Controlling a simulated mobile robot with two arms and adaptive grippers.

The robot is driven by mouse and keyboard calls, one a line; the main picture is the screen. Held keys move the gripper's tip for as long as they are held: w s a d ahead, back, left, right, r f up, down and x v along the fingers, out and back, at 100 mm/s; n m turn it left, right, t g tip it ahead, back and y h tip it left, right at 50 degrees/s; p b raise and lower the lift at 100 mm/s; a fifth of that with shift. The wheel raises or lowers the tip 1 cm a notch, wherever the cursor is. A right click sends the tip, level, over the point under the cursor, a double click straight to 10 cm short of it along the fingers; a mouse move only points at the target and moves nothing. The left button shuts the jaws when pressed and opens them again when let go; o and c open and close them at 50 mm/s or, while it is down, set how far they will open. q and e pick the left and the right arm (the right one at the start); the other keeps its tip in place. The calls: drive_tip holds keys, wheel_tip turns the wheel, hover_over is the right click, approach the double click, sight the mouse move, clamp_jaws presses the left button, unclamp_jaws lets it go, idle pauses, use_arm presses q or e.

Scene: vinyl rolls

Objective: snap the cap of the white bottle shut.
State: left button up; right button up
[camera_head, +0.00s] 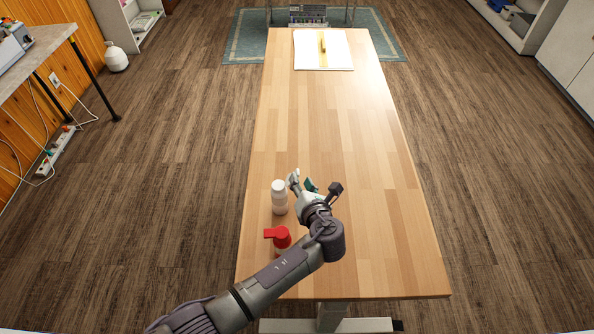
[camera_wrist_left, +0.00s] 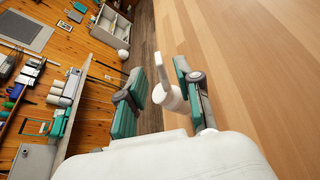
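The white bottle (camera_head: 279,198) stands upright near the left edge of the wooden table. My left gripper (camera_head: 315,185) is just right of it, with its fingers spread apart and nothing held. In the left wrist view the gripper (camera_wrist_left: 158,76) shows two teal-padded fingers with a clear gap. A white piece with a rounded part and a narrow upright part (camera_wrist_left: 170,97) appears between them, closer to the right-hand finger; it looks like the bottle's top with its lid raised. Contact with the finger cannot be told. My right gripper is not in view.
A bottle with a red top (camera_head: 279,237) stands nearer me, beside my left forearm. An open white book or sheets (camera_head: 308,55) with a yellow item lie at the table's far end. The table's middle and right (camera_head: 370,220) are clear.

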sight(297, 172)
use_arm(q)
drive_tip(key=x, duration=0.4)
drive_tip(key=shift+w, duration=0.15)
drive_tip(key=shift+w+f, duration=0.1)
drive_tip(key=shift+w, duration=0.1)
drive_tip(key=shift+w+a+f, duration=0.1)
drive_tip(key=shift+w, duration=0.15)
clamp_jaws()
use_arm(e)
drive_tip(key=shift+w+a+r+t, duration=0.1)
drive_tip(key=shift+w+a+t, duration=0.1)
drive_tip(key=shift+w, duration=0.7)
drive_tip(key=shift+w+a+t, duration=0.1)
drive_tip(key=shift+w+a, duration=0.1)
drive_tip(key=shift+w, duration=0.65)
